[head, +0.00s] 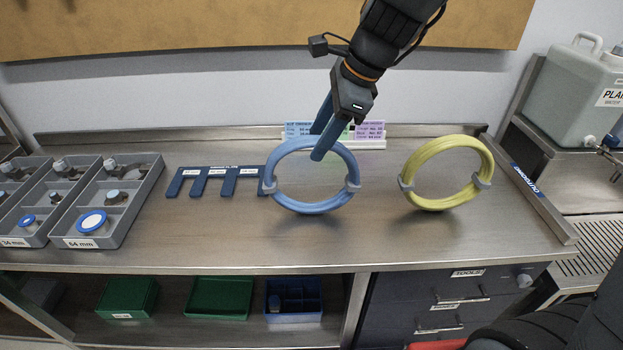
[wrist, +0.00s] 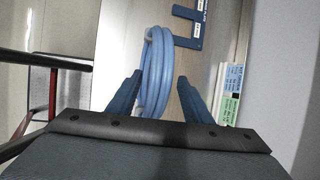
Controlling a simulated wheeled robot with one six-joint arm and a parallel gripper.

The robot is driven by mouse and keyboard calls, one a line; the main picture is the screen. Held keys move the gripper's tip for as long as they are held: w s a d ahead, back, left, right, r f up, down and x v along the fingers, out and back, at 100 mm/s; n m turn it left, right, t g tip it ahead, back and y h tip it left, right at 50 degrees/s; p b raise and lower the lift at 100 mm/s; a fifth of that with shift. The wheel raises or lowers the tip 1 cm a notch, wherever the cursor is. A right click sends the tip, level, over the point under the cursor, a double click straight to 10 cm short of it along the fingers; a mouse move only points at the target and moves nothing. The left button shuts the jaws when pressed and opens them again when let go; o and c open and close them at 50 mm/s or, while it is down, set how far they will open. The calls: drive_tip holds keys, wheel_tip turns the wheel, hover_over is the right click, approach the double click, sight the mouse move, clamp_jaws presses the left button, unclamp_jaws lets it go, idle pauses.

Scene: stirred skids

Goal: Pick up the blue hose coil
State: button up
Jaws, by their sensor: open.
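The blue hose coil (head: 312,207) stands on edge on the steel bench, with grey clips at its left and right sides. My gripper (head: 318,143) is open above the coil's top, its blue fingers pointing down. In the head view one finger overlaps the top of the ring. In the wrist view the coil (wrist: 157,70) appears edge-on between the two fingers (wrist: 157,90), nearer the left one. I cannot tell whether a finger touches it.
A yellow coil (head: 441,204) stands to the right. A dark blue slotted gauge (head: 222,170) lies to the left, close to the blue coil. Grey trays with small parts (head: 114,230) stand at the far left. Coloured label cards (head: 370,131) stand behind the gripper. The bench front is clear.

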drive_tip(key=x, duration=0.7)
drive_tip(key=shift+a+p, duration=0.2)
drive_tip(key=shift+p, duration=0.25)
drive_tip(key=shift+s+r, duration=0.1)
drive_tip(key=shift+r, duration=0.05)
clamp_jaws()
